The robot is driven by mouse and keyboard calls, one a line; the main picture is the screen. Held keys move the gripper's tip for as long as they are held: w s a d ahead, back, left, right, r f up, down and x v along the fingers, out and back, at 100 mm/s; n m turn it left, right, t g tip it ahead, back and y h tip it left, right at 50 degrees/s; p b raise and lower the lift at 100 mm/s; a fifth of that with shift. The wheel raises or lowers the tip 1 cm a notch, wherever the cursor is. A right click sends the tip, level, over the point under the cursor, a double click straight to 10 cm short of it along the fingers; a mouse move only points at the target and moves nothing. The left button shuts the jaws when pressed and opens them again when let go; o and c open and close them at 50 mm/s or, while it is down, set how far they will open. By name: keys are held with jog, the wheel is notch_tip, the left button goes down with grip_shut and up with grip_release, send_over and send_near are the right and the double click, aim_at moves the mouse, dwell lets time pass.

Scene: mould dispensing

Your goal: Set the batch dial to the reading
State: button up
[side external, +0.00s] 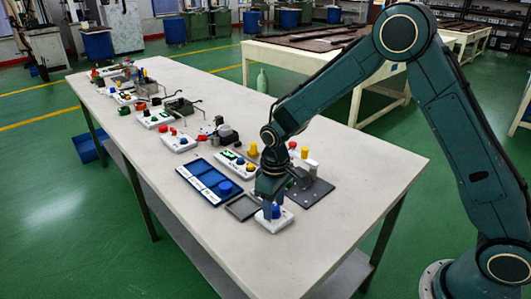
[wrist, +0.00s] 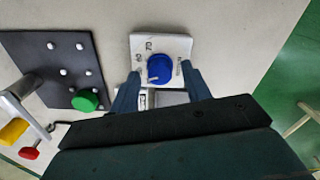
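In the side external view the blue knob (side external: 276,211) is near the front of the bench, right below my gripper (side external: 269,205). In the wrist view my gripper (wrist: 160,72) is open, with one finger on each side of the knob and a visible gap between each finger and the knob. A white unit with a small green display (side external: 235,160) stands further back; its reading is not legible.
A dark plate with pegs (side external: 315,190) lies close right of the dial; a green knob (wrist: 85,100) shows near it. A blue tray (side external: 190,173) and a grey square tray (side external: 242,207) are left of the dial. The bench front is clear.

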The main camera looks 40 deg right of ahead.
aim_at(274, 206)
jog(key=shift+r, duration=0.1)
notch_tip(274, 206, up, 14)
jog(key=shift+f, duration=0.2)
dwell(0.7)
jog(key=s+d+r+m+t, duration=0.1)
jog(key=s+d+r, duration=0.1)
jog(key=s+r, duration=0.35)
jog(key=s+d+r+m+t, duration=0.1)
jog(key=s+d+r+t, duration=0.2)
jog(key=s, duration=0.4)
jog(key=s+d+r+m+t, duration=0.1)
jog(key=s+d, duration=0.1)
jog(key=s, duration=1.2)
jog(key=shift+s+t, duration=0.15)
jog(key=shift+t, duration=0.15)
jog(key=shift+d+r, duration=0.1)
